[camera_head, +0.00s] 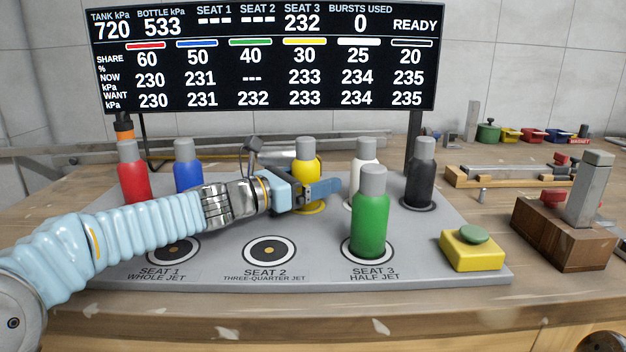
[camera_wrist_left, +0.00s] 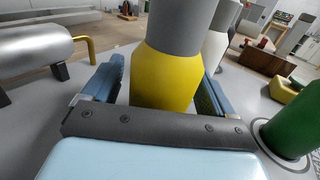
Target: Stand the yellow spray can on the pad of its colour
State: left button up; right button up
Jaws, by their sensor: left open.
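The yellow spray can (camera_head: 306,152) with a grey cap stands upright at the back of the grey board (camera_head: 215,272). Part of a yellow ring pad (camera_head: 316,210) shows just below it; my gripper hides the can's base, so I cannot tell how well it is centred. My left gripper (camera_head: 318,190) is open, its blue fingers on either side of the can. In the left wrist view the yellow can (camera_wrist_left: 165,78) stands between the two fingers, with a small gap visible at the left finger. My right gripper is not in view.
A green can (camera_head: 369,225) stands on Seat 3, right of my gripper. White (camera_head: 365,150), black (camera_head: 420,175), blue (camera_head: 187,168) and red (camera_head: 133,175) cans stand nearby. Seat 2 (camera_head: 276,251) is empty. A yellow box with a green button (camera_head: 471,250) sits at the board's right.

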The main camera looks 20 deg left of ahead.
pick_arm(q)
jog(key=b+v, duration=0.1)
jog(key=v, duration=1.1)
jog(key=shift+r, duration=0.1)
